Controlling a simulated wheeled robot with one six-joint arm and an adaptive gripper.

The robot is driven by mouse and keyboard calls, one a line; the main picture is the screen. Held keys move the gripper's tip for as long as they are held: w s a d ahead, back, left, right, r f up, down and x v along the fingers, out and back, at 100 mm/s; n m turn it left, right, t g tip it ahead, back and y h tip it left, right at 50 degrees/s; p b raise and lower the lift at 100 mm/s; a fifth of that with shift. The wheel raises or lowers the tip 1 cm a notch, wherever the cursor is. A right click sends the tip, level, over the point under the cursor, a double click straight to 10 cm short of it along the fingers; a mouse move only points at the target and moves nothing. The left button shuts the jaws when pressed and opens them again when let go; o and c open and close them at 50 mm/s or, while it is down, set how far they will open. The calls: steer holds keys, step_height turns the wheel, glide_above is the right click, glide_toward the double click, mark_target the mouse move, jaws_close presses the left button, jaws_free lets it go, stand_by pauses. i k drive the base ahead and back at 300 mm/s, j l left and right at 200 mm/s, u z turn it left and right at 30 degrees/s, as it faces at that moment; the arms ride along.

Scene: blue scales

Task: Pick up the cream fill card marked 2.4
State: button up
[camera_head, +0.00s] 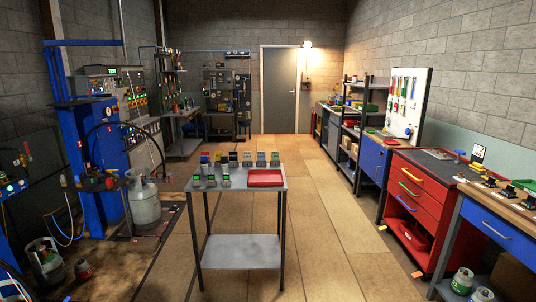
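I cannot make out a cream card marked 2.4 for certain at this size. A small pale card (478,152) with a dark mark stands upright at the back of the benches on the right; its marking is too small to read. Several small scale-like devices (225,178), some with green faces, stand on the grey table (240,190) in the middle. My gripper is not in this view.
A red tray (265,178) lies on the middle table's right side. A red drawer cabinet (425,195) and a blue-drawer bench (495,228) line the right. A blue lift frame (85,130) and a gas cylinder (144,200) stand left. The floor right of the table is clear.

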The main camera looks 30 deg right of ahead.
mark_target(247, 155)
steer(key=i+l+z, duration=0.1)
steer(key=i+l, duration=0.2)
steer(key=i, duration=0.15)
steer(key=i+l, duration=0.25)
steer(key=i, duration=0.25)
steer(key=i+l+z, duration=0.15)
steer(key=i+l, duration=0.15)
steer(key=i, duration=0.15)
steer(key=i+l, duration=0.2)
steer(key=i, duration=0.3)
steer(key=i+l+z, duration=0.15)
steer(key=i, duration=0.35)
